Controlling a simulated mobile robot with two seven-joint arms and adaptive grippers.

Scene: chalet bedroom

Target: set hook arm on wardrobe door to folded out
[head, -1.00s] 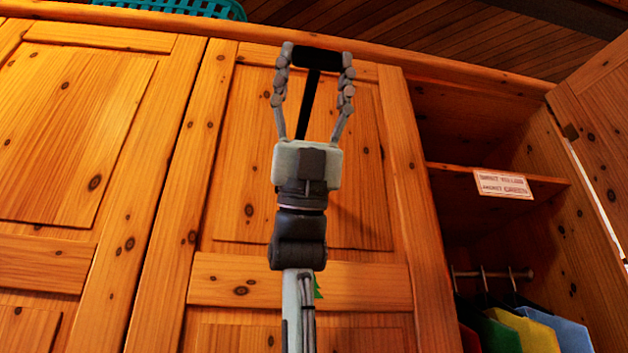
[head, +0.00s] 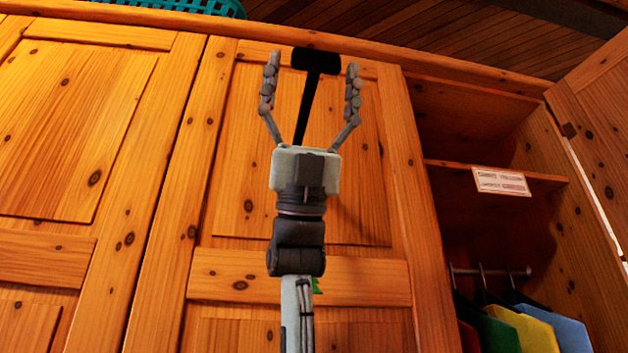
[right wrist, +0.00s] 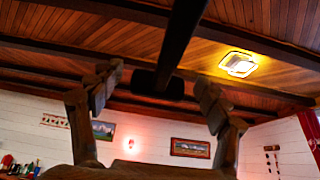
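The black hook arm (head: 314,62), a stem with a wide crosspiece at its end, shows in front of the upper panel of the closed wardrobe door (head: 248,150). In the right wrist view its stem (right wrist: 184,40) runs down from the top edge to the crosspiece. My right gripper (head: 313,64) is open, with one finger on each side of the crosspiece and a visible gap to both. Its fingers (right wrist: 158,84) also stand apart in the wrist view. The stem's foot is hidden behind my gripper. My left gripper is not in view.
Another closed door (head: 70,130) is at the left. At the right, an open compartment has a shelf (head: 445,167) with a label (head: 501,182) and several hanging clothes (head: 535,335). An open door (head: 600,120) stands at the far right. A teal basket (head: 215,8) sits on top.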

